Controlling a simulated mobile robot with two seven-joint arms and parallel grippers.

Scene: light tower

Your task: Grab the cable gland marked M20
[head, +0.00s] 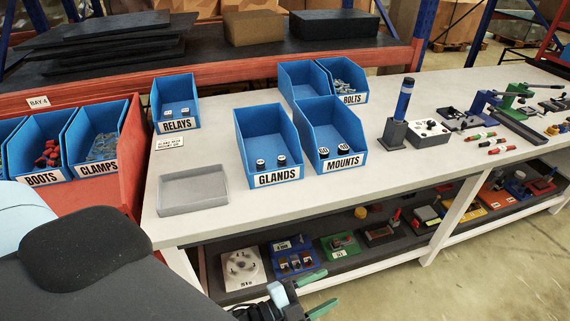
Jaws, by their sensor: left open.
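The blue bin labelled GLANDS (243,130) stands on the white workbench (222,226). Inside it, near its front, are two dark glands with white tops, a left gland (261,164) and a right gland (281,160). The marks on their tops are too small to read, so I cannot tell which is M20. My left gripper (330,287) is at the bottom of the view, in front of and below the bench edge. Its green-tipped fingers are apart and empty, well away from the bin. My right gripper is not in view.
The MOUNTS bin (329,125) stands right beside the GLANDS bin. A shallow grey tray (193,202) lies to the left, below the RELAYS bin (175,102). The lower shelf holds several devices. The bench front is clear.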

